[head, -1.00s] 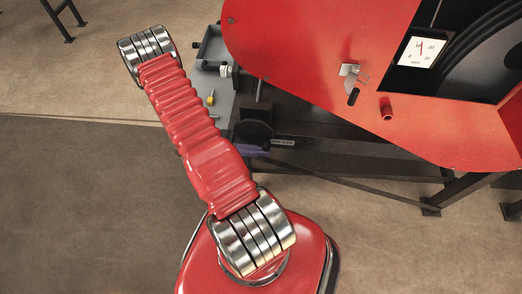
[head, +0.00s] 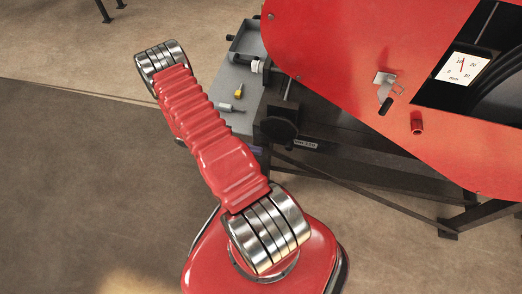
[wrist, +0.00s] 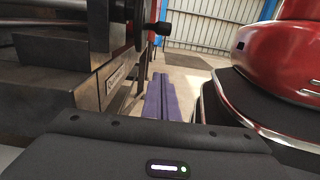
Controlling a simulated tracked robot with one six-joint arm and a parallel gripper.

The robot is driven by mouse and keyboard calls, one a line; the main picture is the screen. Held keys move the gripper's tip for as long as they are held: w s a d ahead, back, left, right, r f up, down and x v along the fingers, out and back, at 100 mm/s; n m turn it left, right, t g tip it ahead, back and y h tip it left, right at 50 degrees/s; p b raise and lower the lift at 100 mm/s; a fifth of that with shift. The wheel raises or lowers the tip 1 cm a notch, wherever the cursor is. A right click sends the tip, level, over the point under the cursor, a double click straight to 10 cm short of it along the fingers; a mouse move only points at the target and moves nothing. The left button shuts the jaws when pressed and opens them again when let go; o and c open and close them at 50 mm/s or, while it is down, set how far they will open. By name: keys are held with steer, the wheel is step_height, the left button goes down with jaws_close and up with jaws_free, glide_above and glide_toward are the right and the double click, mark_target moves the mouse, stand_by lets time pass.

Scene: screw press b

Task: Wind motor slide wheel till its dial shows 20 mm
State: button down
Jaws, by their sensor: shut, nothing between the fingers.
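The dial (head: 463,67) is a white square face at the upper right of the head view, marked 0 to 30. Its red needle stands between 10 and 20, nearer 10. A dark round part (head: 278,126), apparently the motor slide wheel, sits at the front end of the dark machine frame. In the wrist view a dark wheel (wrist: 138,24) shows nearly edge-on, with a black handle knob (wrist: 160,28) pointing right. My gripper (wrist: 161,76) has purple fingers shut together and empty, below the knob and apart from it.
A red guard plate (head: 360,80) with a red knob (head: 416,123) overhangs the dark frame (head: 330,150). A grey bench (head: 236,85) holds a yellow-handled tool (head: 239,93) and a tray (head: 248,42). The floor left of my arm is open.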

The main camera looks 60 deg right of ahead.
stand_by(0.3)
steer(key=w+a+r+m+t+y, duration=0.1)
steer(key=w+a+r+t, duration=0.4)
steer(key=r, duration=0.5)
steer(key=w+a+r+m+t+y, duration=0.1)
steer(key=w+a+r+m+t, duration=0.1)
steer(key=w+a+r+t, duration=0.6)
steer(key=s+a+r+t+y, duration=0.1)
steer(key=a+r+t, duration=0.4)
steer(key=r, duration=0.5)
steer(key=s+a+r+t+y, duration=0.1)
steer(key=s+a+r+t, duration=0.3)
steer(key=a+r, duration=0.6)
steer(key=shift+t+y, duration=0.3)
steer(key=shift+t, duration=0.2)
steer(key=c, duration=2.5)
jaws_free()
